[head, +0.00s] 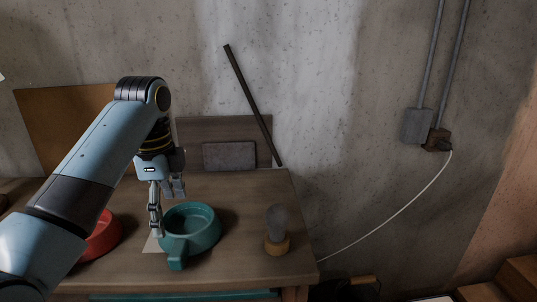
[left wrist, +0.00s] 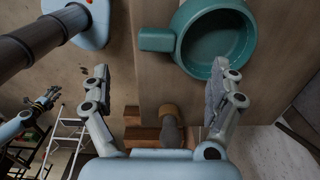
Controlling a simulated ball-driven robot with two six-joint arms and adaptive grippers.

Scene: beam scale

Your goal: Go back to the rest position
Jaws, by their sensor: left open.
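In the left wrist view my left gripper (left wrist: 162,70) shows two spread fingers, with the teal pan (left wrist: 222,75) beside and beyond the right one. My right gripper (left wrist: 45,99) appears small at the left edge of that view; its jaw state is unclear.
A red bowl (head: 103,238) is partly hidden behind my left arm. A wooden-based grey-topped object (head: 277,245) stands right of the pan on the table (head: 240,270). A dark rod (head: 250,100) leans on the concrete wall. A white cable (head: 400,208) hangs at right.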

